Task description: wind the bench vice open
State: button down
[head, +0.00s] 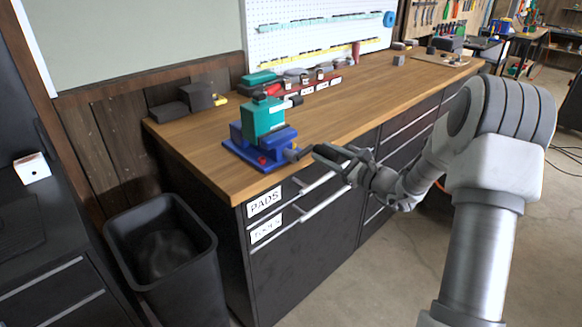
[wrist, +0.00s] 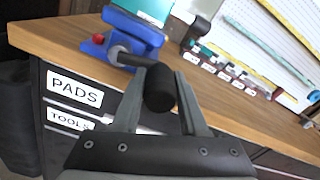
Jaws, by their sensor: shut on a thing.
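The bench vice (head: 262,138) stands near the left front corner of the wooden bench top. It has a blue base and blue jaws, with a teal block (head: 262,116) at its top. In the wrist view its blue body (wrist: 132,32) shows at the top left, with a grey screw hub and a handle ending in a black knob (wrist: 160,88). My gripper (head: 330,155) is in front of the vice at the bench's front edge. Its fingers (wrist: 160,92) are shut around the black knob. The gap between the vice jaws is not clear to see.
The wooden bench (head: 350,105) has drawers with bar handles and labels reading PADS and TOOLS below. A black bin (head: 165,250) stands on the floor at left. A red rack (head: 310,88) with several tools sits behind the vice. Grey blocks (head: 188,101) lie at the back left.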

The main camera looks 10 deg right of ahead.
aim_at(321, 148)
jog(key=a+r, duration=0.1)
jog(key=s+r+p, duration=0.1)
jog(key=shift+s+a+r, duration=0.1)
jog(key=shift+a+r, duration=0.25)
jog(key=shift+f, duration=0.1)
jog(key=shift+s+a+r, duration=0.4)
jog(key=shift+s+a, duration=0.1)
jog(key=shift+a, duration=0.15)
jog(key=shift+s+a+r, duration=0.35)
jog(key=shift+s+a, duration=0.1)
jog(key=shift+a, duration=0.15)
jog(key=shift+s+a+f+b, duration=0.15)
jog(key=shift+s+a+b, duration=0.75)
jog(key=shift+a, duration=0.4)
grip_release()
jog(key=shift+w+d, duration=0.1)
jog(key=shift+r, duration=0.2)
